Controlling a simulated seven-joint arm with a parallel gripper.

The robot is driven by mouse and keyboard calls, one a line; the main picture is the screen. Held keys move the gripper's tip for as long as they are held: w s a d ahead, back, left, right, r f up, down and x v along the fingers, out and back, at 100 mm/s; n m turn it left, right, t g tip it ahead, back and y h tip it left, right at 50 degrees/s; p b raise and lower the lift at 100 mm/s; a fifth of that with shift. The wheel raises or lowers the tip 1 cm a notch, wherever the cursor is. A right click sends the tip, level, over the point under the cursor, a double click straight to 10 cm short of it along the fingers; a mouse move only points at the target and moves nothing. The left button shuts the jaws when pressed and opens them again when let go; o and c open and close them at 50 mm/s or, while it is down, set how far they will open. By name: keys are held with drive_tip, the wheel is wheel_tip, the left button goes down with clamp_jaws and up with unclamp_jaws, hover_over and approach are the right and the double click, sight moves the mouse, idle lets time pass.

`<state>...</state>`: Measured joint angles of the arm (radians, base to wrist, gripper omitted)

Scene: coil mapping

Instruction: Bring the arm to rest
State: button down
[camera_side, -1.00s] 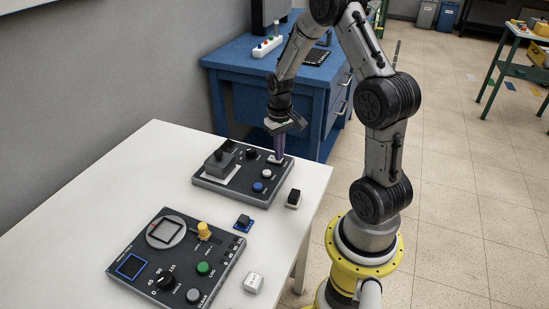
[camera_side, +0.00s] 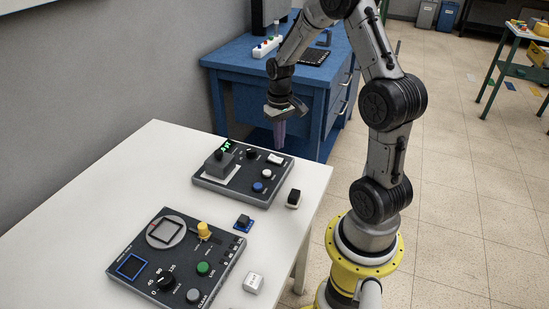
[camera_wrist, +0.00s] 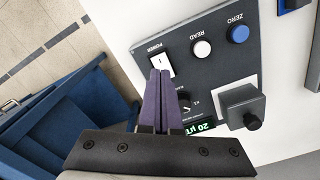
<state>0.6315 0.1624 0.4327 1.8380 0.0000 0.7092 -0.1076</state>
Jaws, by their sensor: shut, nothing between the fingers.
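My gripper (camera_side: 279,132) is shut and empty, with its purple fingers pointing down above the far edge of the upper dark panel (camera_side: 227,194). In the wrist view the closed fingers (camera_wrist: 160,72) appear beside the white POWER switch (camera_wrist: 163,64). In the side view the fingertips are apart from the white switch (camera_side: 276,158) on that panel. The panel's small display (camera_side: 226,146) is lit green, and the wrist view shows "20" on its display (camera_wrist: 200,126).
The upper panel carries a grey block (camera_side: 220,163), a white READ button and a blue ZERO button (camera_side: 258,187). A second panel (camera_side: 140,268) stands nearer. Small loose parts sit on the white table (camera_side: 110,180). A blue desk (camera_side: 235,75) stands behind.

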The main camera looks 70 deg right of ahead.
drive_tip(key=shift+r, duration=1.3)
drive_tip(key=a+r+n+t+h, duration=0.1)
drive_tip(key=a+r+n+t, duration=0.3)
drive_tip(key=a+r, duration=0.95)
drive_tip(key=s+a+n, duration=0.1)
drive_tip(key=s+a, duration=0.3)
drive_tip(key=s, duration=0.2)
drive_tip(key=s+a+r+n+t+y, duration=0.1)
drive_tip(key=s+a, duration=0.3)
drive_tip(key=s, duration=0.3)
drive_tip(key=shift+s+r+t, duration=0.15)
drive_tip(key=shift+r+t, duration=0.05)
drive_tip(key=shift+t, duration=0.1)
drive_tip(key=shift+a, duration=0.1)
